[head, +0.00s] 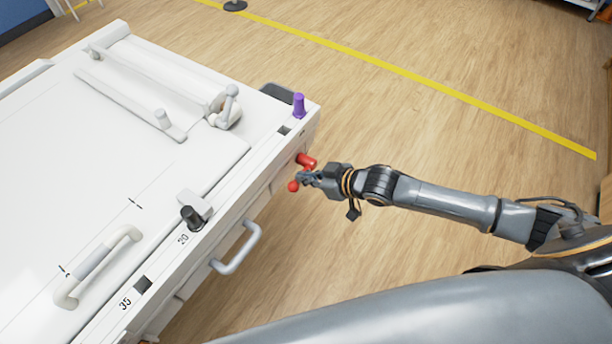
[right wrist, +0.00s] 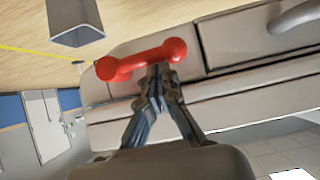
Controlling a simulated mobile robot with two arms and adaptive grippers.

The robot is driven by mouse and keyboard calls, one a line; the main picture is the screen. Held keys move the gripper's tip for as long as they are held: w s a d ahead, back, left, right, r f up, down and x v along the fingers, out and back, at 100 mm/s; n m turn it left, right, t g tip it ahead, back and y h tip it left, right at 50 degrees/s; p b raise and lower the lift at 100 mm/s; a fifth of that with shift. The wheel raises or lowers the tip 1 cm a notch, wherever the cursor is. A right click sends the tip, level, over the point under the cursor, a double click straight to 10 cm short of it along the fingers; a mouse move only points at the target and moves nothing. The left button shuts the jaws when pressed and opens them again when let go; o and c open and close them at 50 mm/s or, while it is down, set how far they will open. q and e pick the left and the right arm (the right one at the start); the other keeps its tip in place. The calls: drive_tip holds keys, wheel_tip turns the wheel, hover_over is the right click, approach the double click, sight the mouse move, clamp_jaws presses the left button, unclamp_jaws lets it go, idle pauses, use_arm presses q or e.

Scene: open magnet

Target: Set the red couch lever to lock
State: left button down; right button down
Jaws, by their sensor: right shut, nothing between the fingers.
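The red couch lever (head: 306,160) is on the end side of the white couch (head: 190,130), below the corner with the purple knob. It has a thick hub at one end and a round ball at the other. In the right wrist view the lever (right wrist: 140,62) lies across the picture just beyond my fingertips. My right gripper (head: 306,177) is at the lever, between hub and ball, and hides part of its bar. In the right wrist view the gripper (right wrist: 157,72) has its fingertips together at the bar, with nothing between them. My left gripper is not in view.
A purple knob (head: 299,106) stands on the couch corner. A black knob (head: 191,217) sits on the rail by the mark 20. A grey handle (head: 238,250) sticks out from the couch side. The wooden floor (head: 420,130) to the right is clear.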

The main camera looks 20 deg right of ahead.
drive_tip(key=shift+s+a+f+n+t+h, duration=0.2)
drive_tip(key=shift+f+n+t+h, duration=0.1)
drive_tip(key=shift+f+t, duration=0.1)
idle(0.3)
wheel_tip(320, 180, down, 9)
drive_tip(key=w+d+n+t+h+b, duration=0.2)
drive_tip(key=n+t+h+b, duration=0.1)
drive_tip(key=n+t+b, duration=0.1)
drive_tip(key=shift+d+n+h+b, duration=0.4)
drive_tip(key=shift+n+b, duration=0.3)
drive_tip(key=shift+b, duration=0.7)
drive_tip(key=shift+w, duration=0.1)
idle(0.3)
